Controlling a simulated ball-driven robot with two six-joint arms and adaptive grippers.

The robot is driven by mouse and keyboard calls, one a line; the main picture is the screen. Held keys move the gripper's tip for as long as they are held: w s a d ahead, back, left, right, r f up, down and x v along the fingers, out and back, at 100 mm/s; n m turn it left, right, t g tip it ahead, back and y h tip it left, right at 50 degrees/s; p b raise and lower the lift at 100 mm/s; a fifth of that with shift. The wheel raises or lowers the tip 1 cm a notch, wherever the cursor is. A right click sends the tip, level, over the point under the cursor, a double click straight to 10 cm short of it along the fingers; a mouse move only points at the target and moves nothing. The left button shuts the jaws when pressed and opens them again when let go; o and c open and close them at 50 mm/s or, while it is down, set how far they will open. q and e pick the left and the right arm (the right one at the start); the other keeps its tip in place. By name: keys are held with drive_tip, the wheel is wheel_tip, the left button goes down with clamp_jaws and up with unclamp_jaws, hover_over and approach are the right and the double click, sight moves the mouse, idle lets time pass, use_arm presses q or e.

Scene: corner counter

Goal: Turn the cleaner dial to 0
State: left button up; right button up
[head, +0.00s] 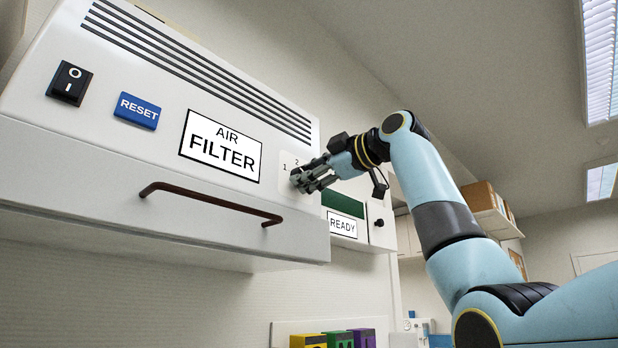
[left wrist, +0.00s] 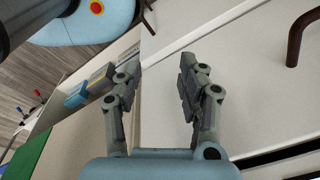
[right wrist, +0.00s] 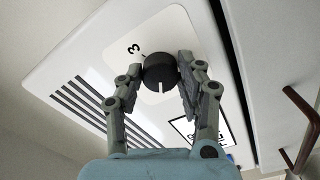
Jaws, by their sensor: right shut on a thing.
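The air filter (head: 60,125) is a big white wall unit on the left of the head view. Its dial (right wrist: 159,69) is a dark round knob in the right wrist view, with a white line pointing toward the picture's bottom. A "3" shows past its upper left; "1" and "2" show on the pale dial plate (head: 290,159) in the head view. No 0 is visible. My right gripper (head: 298,180) is shut on the dial, one finger each side, as the right wrist view (right wrist: 158,80) shows. My left gripper (left wrist: 159,66) is open and empty.
A dark bar handle (head: 210,197) juts from the unit's front, left of my right gripper. A power switch (head: 69,83) and blue RESET button (head: 137,110) sit further left. A smaller READY panel (head: 342,224) is just right. Coloured boxes (head: 335,340) stand below.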

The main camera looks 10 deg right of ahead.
drive_tip(key=shift+f+n, duration=0.1)
drive_tip(key=shift+n, duration=0.7)
drive_tip(key=o, duration=1.1)
drive_tip(key=shift+o, duration=0.2)
drive_tip(key=v, duration=1.2)
drive_tip(key=shift+a, duration=0.1)
